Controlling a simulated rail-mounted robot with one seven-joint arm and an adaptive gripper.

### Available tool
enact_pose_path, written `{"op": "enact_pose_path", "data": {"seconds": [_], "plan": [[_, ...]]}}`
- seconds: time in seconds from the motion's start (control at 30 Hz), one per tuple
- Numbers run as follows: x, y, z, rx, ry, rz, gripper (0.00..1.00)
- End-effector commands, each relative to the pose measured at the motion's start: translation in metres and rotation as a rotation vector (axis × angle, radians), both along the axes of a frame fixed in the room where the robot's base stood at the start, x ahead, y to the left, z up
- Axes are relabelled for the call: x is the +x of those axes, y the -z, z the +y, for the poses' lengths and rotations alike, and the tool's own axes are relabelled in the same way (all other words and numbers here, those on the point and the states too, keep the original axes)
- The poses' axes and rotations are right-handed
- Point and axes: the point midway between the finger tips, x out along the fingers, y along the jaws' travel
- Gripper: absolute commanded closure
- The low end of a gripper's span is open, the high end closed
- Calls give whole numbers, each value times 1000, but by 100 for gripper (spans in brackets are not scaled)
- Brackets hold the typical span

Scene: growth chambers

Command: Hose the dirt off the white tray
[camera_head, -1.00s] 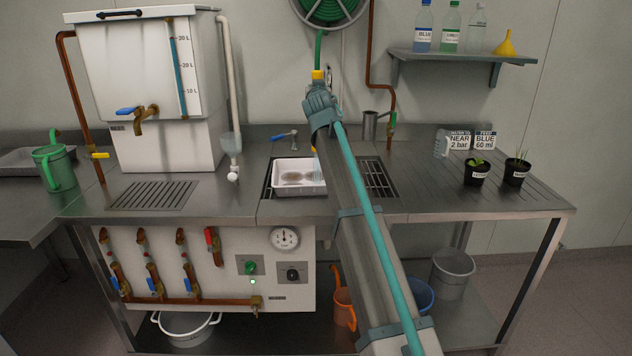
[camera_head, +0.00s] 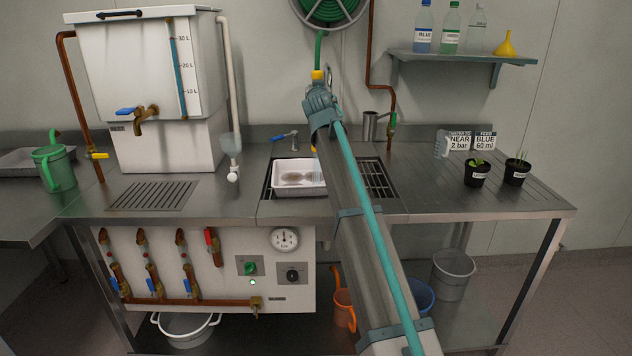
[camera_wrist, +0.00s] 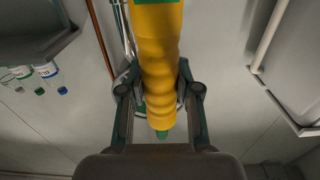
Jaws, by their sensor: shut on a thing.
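The white tray (camera_head: 285,192) lies over the sink grating in the middle of the bench, with a brownish dirt patch (camera_head: 297,177) on its floor. My gripper (camera_wrist: 160,82) is shut on the yellow hose nozzle (camera_wrist: 160,50), with a finger on each side of it in the wrist view. In the head view my gripper (camera_head: 318,98) is above and behind the tray. My forearm hides most of the nozzle; its yellow end shows above, beside the green hose (camera_head: 319,50). Pale streaks show over the tray's right side; I cannot tell clearly whether they are water.
A small tap (camera_head: 287,136) stands behind the tray. The white tank (camera_head: 150,75) is at left, and potted plants (camera_head: 476,173) stand at right. A shelf (camera_head: 460,57) with bottles hangs above.

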Motion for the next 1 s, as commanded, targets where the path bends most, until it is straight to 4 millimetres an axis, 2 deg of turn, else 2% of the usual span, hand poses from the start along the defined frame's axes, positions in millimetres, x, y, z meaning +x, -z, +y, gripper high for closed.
{"op": "enact_pose_path", "data": {"seconds": [0.43, 1.0], "plan": [[3, 0, 2, 0, 0, -2, 100], [29, 0, 17, -1, -1, -2, 100]]}}
